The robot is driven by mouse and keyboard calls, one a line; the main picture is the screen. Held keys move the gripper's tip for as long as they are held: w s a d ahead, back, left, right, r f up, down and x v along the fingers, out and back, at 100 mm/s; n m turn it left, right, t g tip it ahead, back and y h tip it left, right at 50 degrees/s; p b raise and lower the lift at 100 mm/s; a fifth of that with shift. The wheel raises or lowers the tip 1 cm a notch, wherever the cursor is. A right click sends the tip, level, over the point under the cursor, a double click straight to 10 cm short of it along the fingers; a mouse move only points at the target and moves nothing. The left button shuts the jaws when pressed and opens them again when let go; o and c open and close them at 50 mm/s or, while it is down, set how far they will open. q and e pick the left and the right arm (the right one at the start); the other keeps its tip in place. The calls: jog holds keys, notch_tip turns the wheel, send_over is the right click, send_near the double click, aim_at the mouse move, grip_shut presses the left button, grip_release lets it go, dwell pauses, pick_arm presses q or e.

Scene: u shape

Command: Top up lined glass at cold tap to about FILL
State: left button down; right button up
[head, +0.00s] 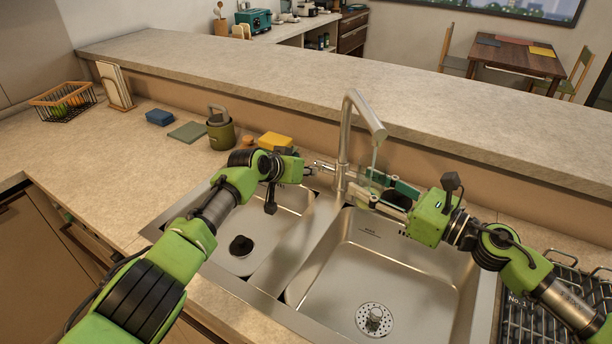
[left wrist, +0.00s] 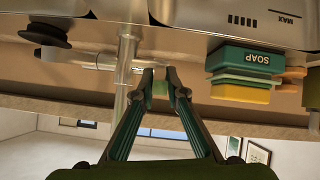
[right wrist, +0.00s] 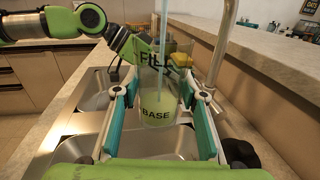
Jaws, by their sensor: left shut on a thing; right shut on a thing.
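The lined glass (right wrist: 157,85) is clear, with FILL near its rim and BASE low down. My right gripper (right wrist: 160,105) is shut around it and holds it upright under the spout, above the sink. A thin water stream (right wrist: 163,28) falls into it. The water surface seems to lie between the two marks, nearer BASE. In the head view the glass (head: 374,178) is partly hidden by my right gripper. The tall steel tap (head: 345,140) stands behind the sink. My left gripper (left wrist: 159,90) is shut at the tap's side lever (head: 322,165); its fingertips mostly hide the lever.
The double sink has a left basin with a black stopper (head: 241,245) and a right basin with a drain strainer (head: 374,319). Soap and sponges (head: 274,143) and a green canister (head: 220,131) stand at the back left. A dish rack (head: 545,310) stands at the right.

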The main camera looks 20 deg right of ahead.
pick_arm(q)
jog(key=shift+r, duration=0.2)
jog(key=c, duration=2)
grip_release()
jog(key=shift+f, duration=0.1)
jog(key=shift+r+v, duration=0.2)
jog(key=shift+v, duration=5.75)
jog(key=shift+w, duration=0.15)
